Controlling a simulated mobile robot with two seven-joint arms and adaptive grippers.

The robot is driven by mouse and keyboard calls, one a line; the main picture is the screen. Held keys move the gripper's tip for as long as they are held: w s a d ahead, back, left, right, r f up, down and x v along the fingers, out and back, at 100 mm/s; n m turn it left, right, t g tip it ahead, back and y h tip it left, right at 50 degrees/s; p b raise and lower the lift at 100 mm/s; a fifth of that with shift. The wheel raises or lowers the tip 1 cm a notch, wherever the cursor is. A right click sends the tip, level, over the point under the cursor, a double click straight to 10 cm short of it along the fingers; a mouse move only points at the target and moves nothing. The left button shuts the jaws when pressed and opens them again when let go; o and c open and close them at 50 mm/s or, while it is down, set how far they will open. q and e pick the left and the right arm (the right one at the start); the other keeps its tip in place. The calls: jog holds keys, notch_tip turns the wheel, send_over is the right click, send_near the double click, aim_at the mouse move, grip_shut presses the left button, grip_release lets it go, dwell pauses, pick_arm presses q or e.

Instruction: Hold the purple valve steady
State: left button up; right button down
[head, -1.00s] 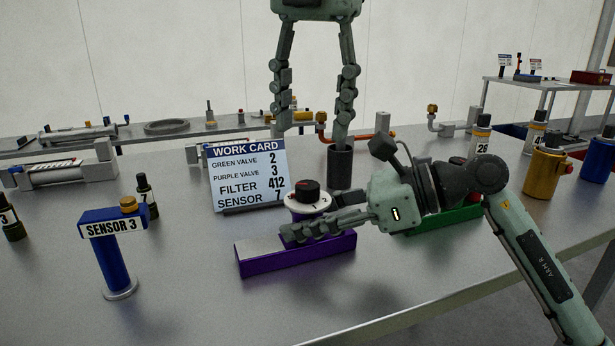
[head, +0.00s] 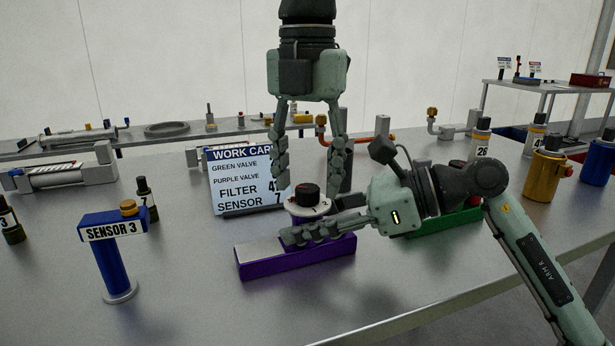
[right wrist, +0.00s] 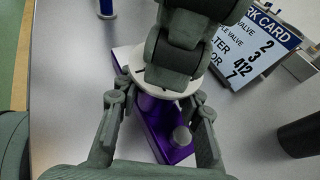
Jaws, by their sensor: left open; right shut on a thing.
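The purple valve (head: 300,258) sits on the bench. It has a purple base, a white numbered dial (head: 311,210) and a black knob with a red mark (head: 307,192). My right gripper (head: 298,233) is shut on the purple valve from the right, its fingers on the body below the dial. The right wrist view shows those fingers (right wrist: 158,108) on both sides of the valve body. My left gripper (head: 308,178) is open and points down, its fingers on either side of the knob and apart from it. In the right wrist view the left gripper hides the knob.
The work card (head: 240,180) stands behind the valve, partly covered by my left gripper. A dark cylinder (head: 346,172) stands just behind right. The green valve base (head: 440,221) lies behind my right arm. The blue SENSOR 3 post (head: 112,255) stands left. The front bench is clear.

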pick_arm(q)
jog(key=shift+f, duration=0.45)
grip_shut()
